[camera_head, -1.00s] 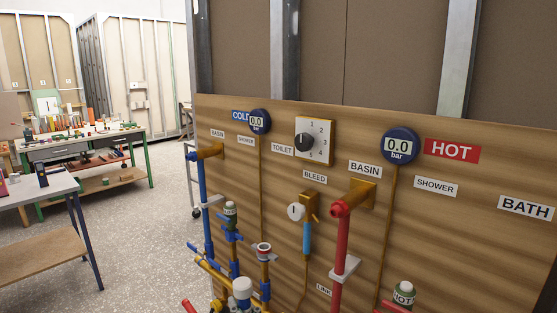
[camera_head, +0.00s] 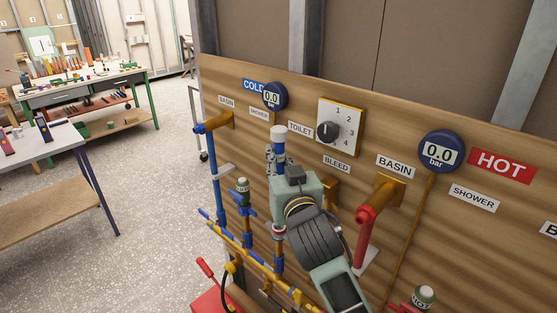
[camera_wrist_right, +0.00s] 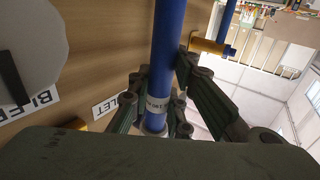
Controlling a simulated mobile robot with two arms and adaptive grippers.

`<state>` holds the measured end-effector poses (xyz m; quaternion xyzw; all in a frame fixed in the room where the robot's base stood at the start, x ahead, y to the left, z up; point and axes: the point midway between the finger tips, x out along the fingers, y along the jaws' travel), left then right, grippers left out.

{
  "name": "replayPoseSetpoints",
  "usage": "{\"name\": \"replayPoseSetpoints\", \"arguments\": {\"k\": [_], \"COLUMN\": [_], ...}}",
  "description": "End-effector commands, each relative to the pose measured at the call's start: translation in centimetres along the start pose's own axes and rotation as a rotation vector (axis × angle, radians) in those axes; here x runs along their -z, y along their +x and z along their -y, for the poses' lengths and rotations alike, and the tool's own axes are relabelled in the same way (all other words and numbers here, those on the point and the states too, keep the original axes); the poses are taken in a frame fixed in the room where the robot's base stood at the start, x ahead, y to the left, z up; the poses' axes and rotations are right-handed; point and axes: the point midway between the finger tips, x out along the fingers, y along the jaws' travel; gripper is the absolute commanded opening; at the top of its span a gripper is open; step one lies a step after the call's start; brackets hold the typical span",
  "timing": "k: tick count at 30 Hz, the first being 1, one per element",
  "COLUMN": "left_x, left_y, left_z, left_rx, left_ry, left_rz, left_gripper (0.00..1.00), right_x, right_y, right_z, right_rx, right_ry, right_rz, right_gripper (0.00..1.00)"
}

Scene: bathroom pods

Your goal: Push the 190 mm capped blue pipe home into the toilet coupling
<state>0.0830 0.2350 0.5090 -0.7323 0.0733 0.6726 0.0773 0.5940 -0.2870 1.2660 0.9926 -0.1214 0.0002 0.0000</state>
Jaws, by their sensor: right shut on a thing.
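My right gripper (camera_head: 276,158) is shut on the upright blue pipe (camera_head: 278,146), close in front of the board under the TOILET label (camera_head: 300,130). The pipe's white cap (camera_head: 279,132) stands above the fingers. In the right wrist view the blue pipe (camera_wrist_right: 168,45) runs between the fingers (camera_wrist_right: 165,100), with a pale printed band on it. A red-ringed fitting (camera_head: 278,231), perhaps the toilet coupling, shows below, partly behind my arm. The pipe's lower end is hidden, so I cannot tell whether it touches the coupling. My left gripper is not in view.
The BLEED dial (camera_head: 339,130) and gauges are on the board. A workbench (camera_head: 40,140) stands far left, with open floor between.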

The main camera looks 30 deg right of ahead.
Motion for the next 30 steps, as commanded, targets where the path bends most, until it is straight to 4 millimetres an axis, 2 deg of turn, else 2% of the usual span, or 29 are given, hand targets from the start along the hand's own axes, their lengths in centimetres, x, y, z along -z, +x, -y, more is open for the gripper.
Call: {"name": "replayPoseSetpoints", "arguments": {"k": [9,24,30], "left_x": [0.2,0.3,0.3], "left_y": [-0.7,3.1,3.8], "left_z": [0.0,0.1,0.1], "left_rx": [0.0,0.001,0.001], "left_ry": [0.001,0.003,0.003], "left_rz": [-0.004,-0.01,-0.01], "left_gripper": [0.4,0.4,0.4], "right_x": [0.2,-4.7,-5.8], "right_y": [-0.2,-0.1,-0.1], "right_z": [0.0,0.0,0.0], "right_rx": [0.005,0.005,0.005], "right_ry": [0.002,0.0,0.0], "right_rz": [0.002,0.0,0.001], "right_gripper": [0.0,0.0,0.0]}}
